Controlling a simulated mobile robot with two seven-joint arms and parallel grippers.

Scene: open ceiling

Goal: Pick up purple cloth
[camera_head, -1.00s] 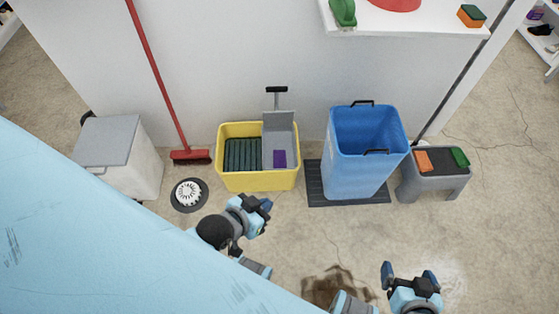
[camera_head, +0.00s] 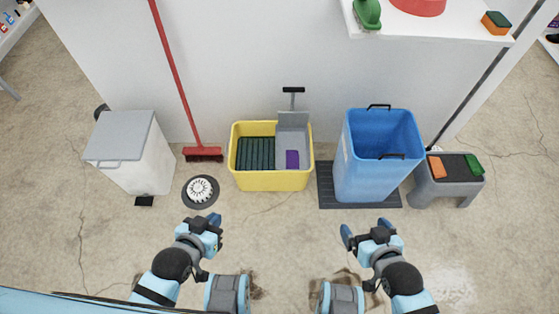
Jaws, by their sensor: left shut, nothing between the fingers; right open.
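The purple cloth (camera_head: 292,159) shows as a small patch in the grey wringer part of the yellow mop bucket (camera_head: 272,181), near the middle of the head view. My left gripper (camera_head: 215,220) is shut and empty, in front of the bucket and to its left, below the white round brush. My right gripper (camera_head: 365,228) is open and empty, in front of the blue bin. Both grippers are apart from the cloth.
A blue bin (camera_head: 372,180) stands on a dark mat (camera_head: 326,190) right of the bucket. A grey stool (camera_head: 452,187) with sponges is further right. A red broom (camera_head: 180,90), a round brush (camera_head: 200,190) and a white bin (camera_head: 140,165) are left. The floor in front is clear.

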